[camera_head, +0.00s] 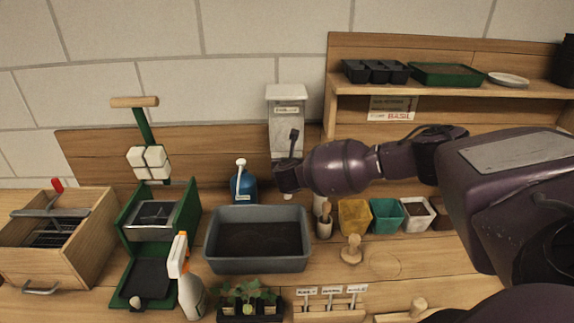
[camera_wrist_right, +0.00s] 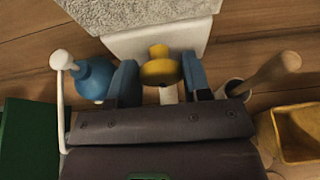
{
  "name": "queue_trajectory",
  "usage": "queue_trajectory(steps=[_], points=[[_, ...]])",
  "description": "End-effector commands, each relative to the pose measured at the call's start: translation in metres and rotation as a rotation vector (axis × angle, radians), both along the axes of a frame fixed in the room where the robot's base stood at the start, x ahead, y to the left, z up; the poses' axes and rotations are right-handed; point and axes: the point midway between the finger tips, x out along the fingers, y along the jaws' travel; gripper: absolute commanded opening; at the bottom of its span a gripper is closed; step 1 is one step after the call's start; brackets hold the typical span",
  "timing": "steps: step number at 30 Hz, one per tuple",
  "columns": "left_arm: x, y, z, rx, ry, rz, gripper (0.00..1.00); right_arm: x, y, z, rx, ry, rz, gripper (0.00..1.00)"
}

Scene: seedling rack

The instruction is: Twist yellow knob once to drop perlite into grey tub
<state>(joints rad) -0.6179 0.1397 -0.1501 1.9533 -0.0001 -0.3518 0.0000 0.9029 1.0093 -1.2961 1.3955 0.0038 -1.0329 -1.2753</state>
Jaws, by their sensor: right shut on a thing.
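The perlite dispenser (camera_head: 286,95) is a pale box on the back wall; its lower front shows in the wrist view (camera_wrist_right: 160,42). The yellow knob (camera_wrist_right: 160,70) sits under the perlite hopper, between the two blue fingers of my right gripper (camera_wrist_right: 158,78). In the head view my right gripper (camera_head: 288,176) covers the knob, and a bit of white spout shows below it. The gripper is shut on the knob. The grey tub (camera_head: 257,266) stands on the bench below and in front of the dispenser, with dark contents. My left gripper is not in view.
A blue pump bottle (camera_head: 242,186) stands behind the tub, left of the gripper. A pot with a wooden tool (camera_head: 324,225) and a yellow pot (camera_head: 354,216) stand to the right. A spray bottle (camera_head: 190,290) and seedling tray (camera_head: 250,308) are in front.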

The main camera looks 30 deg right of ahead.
Motion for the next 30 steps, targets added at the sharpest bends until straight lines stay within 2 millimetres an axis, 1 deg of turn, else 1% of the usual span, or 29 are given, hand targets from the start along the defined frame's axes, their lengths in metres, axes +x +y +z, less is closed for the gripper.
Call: queue_trajectory(steps=[5, 11, 20, 30], points=[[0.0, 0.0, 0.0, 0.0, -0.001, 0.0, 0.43, -0.001, -0.001, -0.001, 0.023, -0.013, 0.0, 0.21], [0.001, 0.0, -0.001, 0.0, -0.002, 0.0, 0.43, -0.002, -0.001, -0.002, 0.107, -0.063, -0.001, 0.21], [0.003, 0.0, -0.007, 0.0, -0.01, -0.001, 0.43, -0.003, -0.003, -0.005, 0.329, -0.197, -0.002, 0.21], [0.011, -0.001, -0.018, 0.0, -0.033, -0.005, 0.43, -0.004, -0.005, -0.008, 0.605, -0.366, -0.002, 0.21]])
